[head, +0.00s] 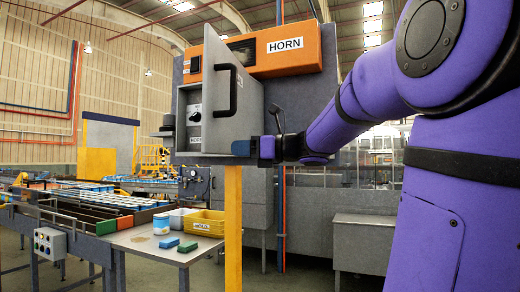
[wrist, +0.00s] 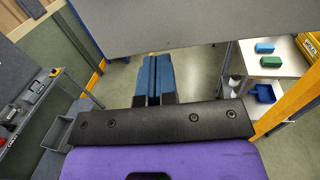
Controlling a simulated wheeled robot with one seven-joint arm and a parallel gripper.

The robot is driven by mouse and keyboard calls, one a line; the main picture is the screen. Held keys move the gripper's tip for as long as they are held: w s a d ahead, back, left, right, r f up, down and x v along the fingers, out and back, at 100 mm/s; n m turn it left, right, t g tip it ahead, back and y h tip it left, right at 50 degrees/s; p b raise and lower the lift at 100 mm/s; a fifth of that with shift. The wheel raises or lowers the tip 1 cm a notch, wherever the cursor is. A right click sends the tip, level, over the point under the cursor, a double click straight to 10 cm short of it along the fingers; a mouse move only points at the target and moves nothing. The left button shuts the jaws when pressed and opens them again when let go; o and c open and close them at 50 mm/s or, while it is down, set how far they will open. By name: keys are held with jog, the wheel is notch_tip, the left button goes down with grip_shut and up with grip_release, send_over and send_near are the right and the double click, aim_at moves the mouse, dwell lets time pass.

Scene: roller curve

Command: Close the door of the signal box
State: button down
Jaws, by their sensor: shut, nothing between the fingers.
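The signal box (head: 183,119) is a grey box with an orange top part marked HORN (head: 284,46). Its grey door (head: 245,107) stands open, swung out toward me, with a black handle (head: 228,90) on its face. Behind the door's edge a panel with a round dial (head: 195,114) shows inside the box. My gripper (head: 240,148) is shut and empty, with its blue fingertips at the lower right part of the door. In the wrist view the shut fingers (wrist: 155,62) point at a grey panel edge (wrist: 150,45), likely the door. I cannot tell if they touch it.
A yellow post (head: 233,225) stands below the box. A grey cabinet (head: 362,242) stands at the right.

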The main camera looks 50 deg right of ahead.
aim_at(219, 149)
jog(key=shift+x, duration=1.75)
jog(key=shift+w+a, duration=0.1)
